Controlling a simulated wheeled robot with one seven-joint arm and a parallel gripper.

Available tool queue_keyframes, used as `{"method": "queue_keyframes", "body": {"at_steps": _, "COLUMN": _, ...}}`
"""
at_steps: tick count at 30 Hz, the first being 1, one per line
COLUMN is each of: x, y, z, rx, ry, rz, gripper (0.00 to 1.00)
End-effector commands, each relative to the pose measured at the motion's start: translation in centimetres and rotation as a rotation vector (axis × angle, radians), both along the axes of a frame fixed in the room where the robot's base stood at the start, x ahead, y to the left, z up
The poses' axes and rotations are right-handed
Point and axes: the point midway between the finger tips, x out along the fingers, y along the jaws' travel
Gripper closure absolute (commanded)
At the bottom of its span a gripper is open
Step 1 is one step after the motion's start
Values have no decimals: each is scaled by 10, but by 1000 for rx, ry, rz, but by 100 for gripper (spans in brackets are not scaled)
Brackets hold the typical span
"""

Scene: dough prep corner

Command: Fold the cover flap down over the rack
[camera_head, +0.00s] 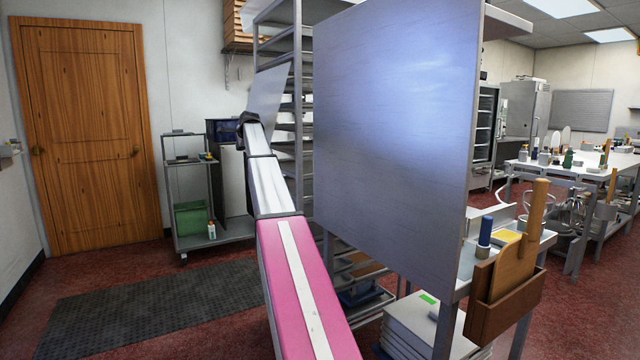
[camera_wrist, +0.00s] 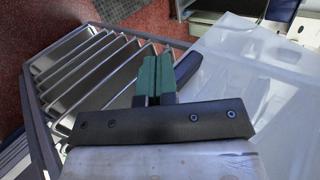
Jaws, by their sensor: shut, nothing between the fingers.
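The tall metal rack (camera_head: 297,60) stands behind the large grey panel, with several shelves showing at its left side. In the wrist view its rails (camera_wrist: 75,75) lie to the left of my gripper. The cover flap appears to be the pale tilted sheet (camera_head: 267,95) at the rack's left side. In the wrist view a pale translucent sheet (camera_wrist: 262,95) spreads to the right of my gripper. My gripper (camera_wrist: 155,62) has its green fingers together and empty, between rails and sheet. I cannot tell whether it touches the sheet. In the head view the fingers are hidden.
A large grey upright panel (camera_head: 395,130) blocks the middle of the head view. A grey cart (camera_head: 205,205) with a green bin stands left of the rack. A wooden holder (camera_head: 505,295) hangs at the near right. The dark floor mat (camera_head: 150,310) is clear.

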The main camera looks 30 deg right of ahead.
Motion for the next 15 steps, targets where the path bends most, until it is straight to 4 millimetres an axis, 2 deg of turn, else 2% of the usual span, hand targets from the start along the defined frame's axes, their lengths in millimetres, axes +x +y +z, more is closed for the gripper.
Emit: {"method": "queue_keyframes", "body": {"at_steps": 15, "x": 0, "y": -26, "z": -9, "rx": -1, "ry": 0, "rz": -1, "gripper": 100}}
